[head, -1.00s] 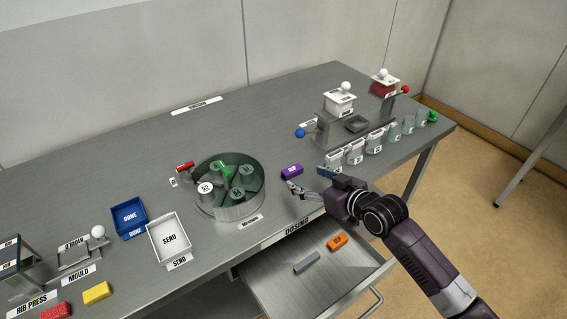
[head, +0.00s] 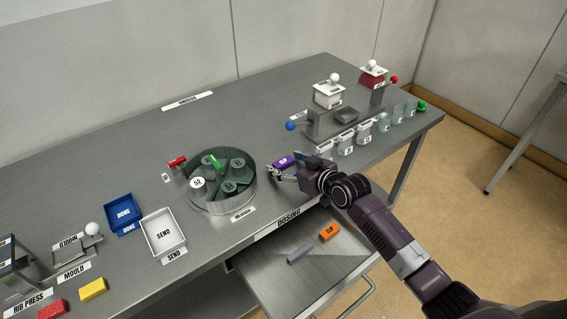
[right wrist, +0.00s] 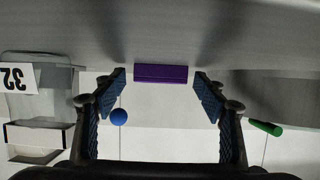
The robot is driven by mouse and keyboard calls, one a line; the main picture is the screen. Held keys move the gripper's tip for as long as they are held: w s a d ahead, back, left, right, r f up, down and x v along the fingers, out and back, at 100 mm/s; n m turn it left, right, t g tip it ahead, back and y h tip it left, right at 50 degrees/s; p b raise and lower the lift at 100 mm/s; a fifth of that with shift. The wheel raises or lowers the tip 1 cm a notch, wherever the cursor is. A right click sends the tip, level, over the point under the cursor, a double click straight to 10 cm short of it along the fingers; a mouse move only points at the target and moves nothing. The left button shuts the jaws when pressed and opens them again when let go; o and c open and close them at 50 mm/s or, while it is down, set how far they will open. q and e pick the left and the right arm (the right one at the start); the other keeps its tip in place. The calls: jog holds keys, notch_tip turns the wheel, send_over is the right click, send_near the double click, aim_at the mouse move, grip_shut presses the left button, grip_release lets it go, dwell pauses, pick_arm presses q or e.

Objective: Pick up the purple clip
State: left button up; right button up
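The purple clip (head: 284,161) is a small block with a white label, lying on the grey table right of the round turntable. My right gripper (head: 281,167) is low over the table beside it, with its fingers around the clip's near side. In the right wrist view the purple clip (right wrist: 160,73) shows between the two blue-padded fingers of the right gripper (right wrist: 160,84), with a gap on each side. The right gripper is open and empty. My left gripper is not in view.
The turntable (head: 248,204) with several cups stands left of the clip. A row of labelled jars (head: 364,135) and the dosing stand (head: 322,129) are behind and right. Below, the open drawer (head: 262,270) holds an orange block (head: 328,232) and a grey block (head: 299,253).

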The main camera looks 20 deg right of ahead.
jog(key=c, duration=0.7)
jog(key=shift+r, duration=0.1)
jog(key=shift+c, duration=0.2)
